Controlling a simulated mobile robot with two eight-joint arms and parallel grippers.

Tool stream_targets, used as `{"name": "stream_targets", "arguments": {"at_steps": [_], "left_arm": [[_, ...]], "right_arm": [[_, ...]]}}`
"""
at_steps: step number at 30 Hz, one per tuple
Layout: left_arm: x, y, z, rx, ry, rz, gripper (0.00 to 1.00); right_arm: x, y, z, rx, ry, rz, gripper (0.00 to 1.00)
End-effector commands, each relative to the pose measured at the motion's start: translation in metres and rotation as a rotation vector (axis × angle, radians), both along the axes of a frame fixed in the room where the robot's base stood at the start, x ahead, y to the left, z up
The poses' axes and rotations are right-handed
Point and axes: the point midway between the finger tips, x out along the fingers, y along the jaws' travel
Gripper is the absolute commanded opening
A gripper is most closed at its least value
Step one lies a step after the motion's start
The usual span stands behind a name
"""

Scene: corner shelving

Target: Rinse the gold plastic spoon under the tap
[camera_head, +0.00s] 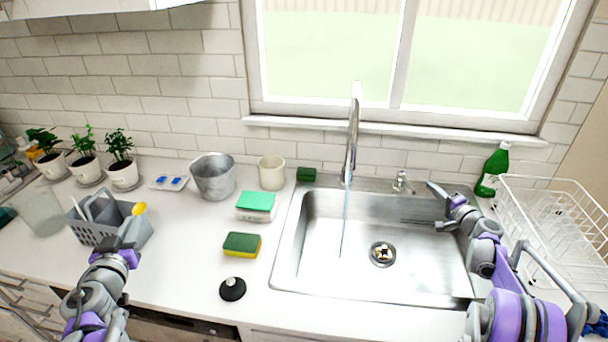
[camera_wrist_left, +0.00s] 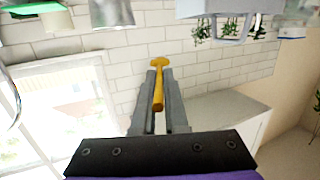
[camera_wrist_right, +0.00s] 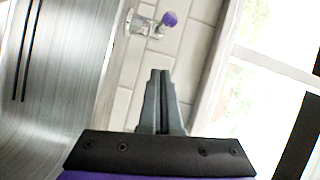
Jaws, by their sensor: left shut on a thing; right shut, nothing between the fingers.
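The gold spoon (camera_wrist_left: 158,88) is held between the fingers of my left gripper (camera_wrist_left: 158,95) in the left wrist view. In the head view its yellow bowl (camera_head: 139,209) shows above my left gripper (camera_head: 128,232), in front of the grey caddy. The tap (camera_head: 352,140) stands behind the sink, and a thin stream of water (camera_head: 344,225) falls from it into the sink basin (camera_head: 330,270). My right gripper (camera_head: 440,207) is shut and empty over the right part of the sink; its closed fingers also show in the right wrist view (camera_wrist_right: 161,90).
A grey caddy (camera_head: 90,232) stands behind my left gripper. A sponge (camera_head: 241,245) and a black-knobbed item (camera_head: 232,289) lie on the counter left of the sink. A metal pot (camera_head: 213,177) stands behind. A white dish rack (camera_head: 555,215) and green bottle (camera_head: 493,170) are right of the sink.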

Motion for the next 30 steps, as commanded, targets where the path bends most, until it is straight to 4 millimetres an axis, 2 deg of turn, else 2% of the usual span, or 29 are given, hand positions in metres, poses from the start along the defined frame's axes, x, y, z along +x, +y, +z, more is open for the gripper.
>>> {"name": "stream_targets", "arguments": {"at_steps": [1, 6, 10, 20, 23, 27, 30], "left_arm": [[0.000, 0.000, 0.002, 0.000, -0.001, 0.000, 0.00], [0.001, 0.000, 0.003, 0.000, -0.002, 0.000, 0.00], [0.001, 0.000, 0.004, 0.000, -0.002, 0.000, 0.00], [0.001, 0.000, 0.004, 0.000, -0.002, 0.000, 0.00], [0.001, 0.000, 0.004, 0.000, -0.002, 0.000, 0.00], [0.001, 0.000, 0.006, 0.000, -0.003, 0.000, 0.00], [0.001, 0.000, 0.006, 0.000, -0.003, 0.000, 0.00]], "right_arm": [[-0.002, 0.012, -0.001, 0.000, 0.000, 0.004, 0.00], [-0.002, 0.031, -0.005, 0.000, 0.000, 0.002, 0.00], [-0.002, 0.037, -0.007, 0.000, 0.000, 0.002, 0.00], [-0.003, 0.038, -0.007, 0.000, 0.000, 0.001, 0.00], [-0.003, 0.044, -0.007, 0.000, 0.000, 0.002, 0.00], [-0.005, 0.062, -0.007, 0.000, 0.001, 0.004, 0.00], [-0.005, 0.065, -0.007, 0.000, 0.000, 0.002, 0.00]]}}
